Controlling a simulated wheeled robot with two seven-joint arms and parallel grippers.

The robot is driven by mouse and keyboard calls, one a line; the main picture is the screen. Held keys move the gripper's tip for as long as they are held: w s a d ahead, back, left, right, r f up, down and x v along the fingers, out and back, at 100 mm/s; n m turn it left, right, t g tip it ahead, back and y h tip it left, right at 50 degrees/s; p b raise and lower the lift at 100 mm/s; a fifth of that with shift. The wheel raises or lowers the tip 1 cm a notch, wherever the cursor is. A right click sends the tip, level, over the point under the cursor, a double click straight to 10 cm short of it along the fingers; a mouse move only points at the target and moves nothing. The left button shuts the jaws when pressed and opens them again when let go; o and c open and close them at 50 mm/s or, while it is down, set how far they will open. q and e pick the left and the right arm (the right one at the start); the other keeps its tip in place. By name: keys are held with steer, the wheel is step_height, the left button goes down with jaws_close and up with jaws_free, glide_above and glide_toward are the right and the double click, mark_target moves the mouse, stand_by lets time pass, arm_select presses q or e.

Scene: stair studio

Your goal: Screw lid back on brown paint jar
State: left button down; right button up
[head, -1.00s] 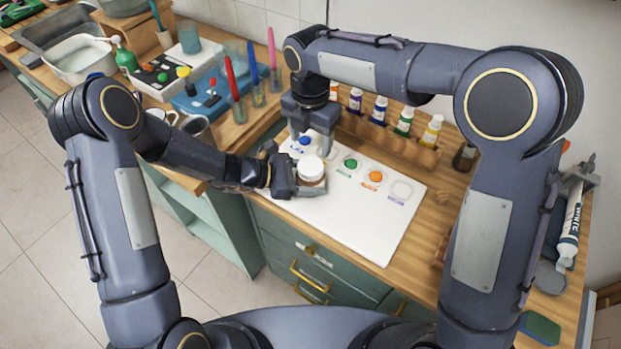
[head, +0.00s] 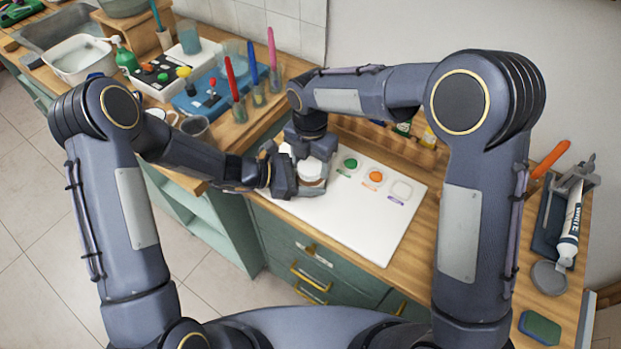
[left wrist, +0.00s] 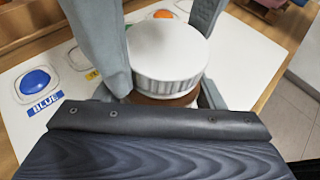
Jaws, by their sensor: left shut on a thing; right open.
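The brown paint jar (left wrist: 165,100) shows as a brown band under a ribbed white lid (left wrist: 168,55) in the left wrist view. The lid sits level on top; I cannot tell how tightly it is threaded. In the head view the lid (head: 311,168) is partly covered by my right gripper. My left gripper (head: 308,184) is shut around the jar's body from the left, low over the white board (head: 355,222). My right gripper (head: 311,160) points down from above, open, its fingers on either side of the lid in the left wrist view (left wrist: 155,50).
The board carries blue (left wrist: 37,80), green (head: 351,163) and orange (head: 376,177) spots. Behind it a rack of paint bottles (head: 403,128) is partly hidden by my right arm. Brushes in glasses (head: 239,113) stand at the back left. The board's front right is clear.

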steer(key=c, duration=0.8)
steer(key=m, duration=0.9)
steer(key=shift+m, duration=0.3)
steer(key=m, duration=1)
steer(key=o, duration=1.1)
steer(key=shift+c, duration=0.2)
steer(key=shift+a, duration=0.1)
